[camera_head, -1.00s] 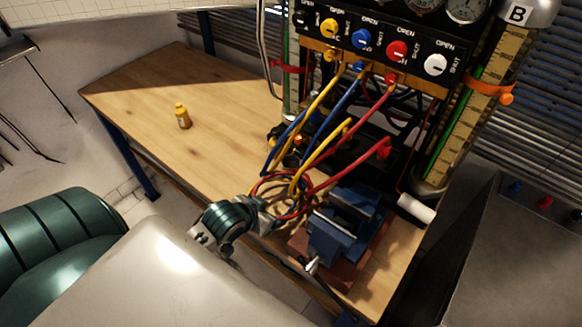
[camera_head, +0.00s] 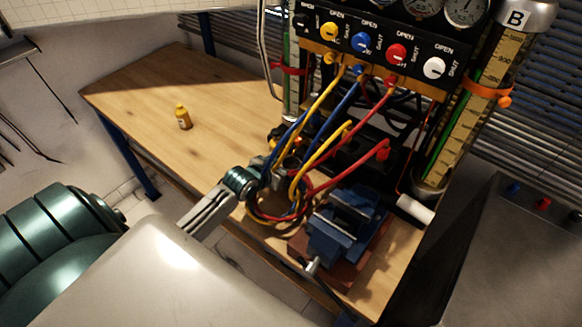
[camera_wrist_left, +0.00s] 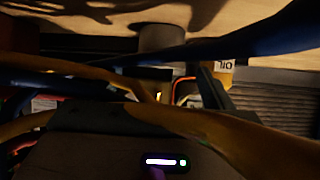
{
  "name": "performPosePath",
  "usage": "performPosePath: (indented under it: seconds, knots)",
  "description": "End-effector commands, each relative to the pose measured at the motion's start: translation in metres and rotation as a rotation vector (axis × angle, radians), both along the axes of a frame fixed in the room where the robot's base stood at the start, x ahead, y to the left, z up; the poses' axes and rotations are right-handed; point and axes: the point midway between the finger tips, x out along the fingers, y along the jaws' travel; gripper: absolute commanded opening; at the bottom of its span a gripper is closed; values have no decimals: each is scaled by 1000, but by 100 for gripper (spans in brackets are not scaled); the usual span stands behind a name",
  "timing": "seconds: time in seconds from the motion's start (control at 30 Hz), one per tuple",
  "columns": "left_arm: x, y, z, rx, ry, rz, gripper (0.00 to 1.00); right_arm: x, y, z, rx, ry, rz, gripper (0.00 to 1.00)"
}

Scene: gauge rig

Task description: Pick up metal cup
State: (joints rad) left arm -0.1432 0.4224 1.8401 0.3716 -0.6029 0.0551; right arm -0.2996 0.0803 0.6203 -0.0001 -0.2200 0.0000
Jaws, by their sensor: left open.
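What looks like the metal cup (camera_head: 291,162) is a small grey round rim among the hoses on the bench, mostly hidden. In the left wrist view a grey cylinder (camera_wrist_left: 163,38), likely the same cup, stands beyond the fingers. My left gripper (camera_head: 270,172) is open amid the hoses, just left of the cup. Whether it touches the cup cannot be told. Yellow, blue and red hoses cross over the gripper and partly hide its fingers. My right gripper is not in view.
A blue vise (camera_head: 340,225) sits right of the gripper. Yellow hoses (camera_head: 322,152) and red hoses (camera_head: 350,170) hang from the valve panel (camera_head: 380,50).

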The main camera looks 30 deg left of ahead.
Motion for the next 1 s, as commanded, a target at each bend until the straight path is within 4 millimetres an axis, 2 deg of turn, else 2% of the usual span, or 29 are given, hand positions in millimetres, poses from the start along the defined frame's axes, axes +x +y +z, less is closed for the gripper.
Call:
performPosePath:
  seconds: [0.13, 0.3, 0.57, 0.6, 0.83, 0.9, 1.0]
  knots:
    - [18, -1, -9, -3, 1, 2, 75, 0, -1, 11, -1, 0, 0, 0]
    - [33, -2, -19, -1, 0, 0, 75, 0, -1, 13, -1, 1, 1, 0]
    - [35, -2, -22, 0, 0, 0, 75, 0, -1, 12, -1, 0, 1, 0]
    - [35, -2, -22, 0, 0, 0, 73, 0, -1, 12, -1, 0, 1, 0]
    - [35, -2, -22, 0, 1, 0, 28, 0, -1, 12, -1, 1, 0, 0]
    - [35, -2, -21, 0, 0, 0, 23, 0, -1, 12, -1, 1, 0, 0]
    - [35, -2, -21, 0, 0, 0, 23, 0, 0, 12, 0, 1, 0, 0]
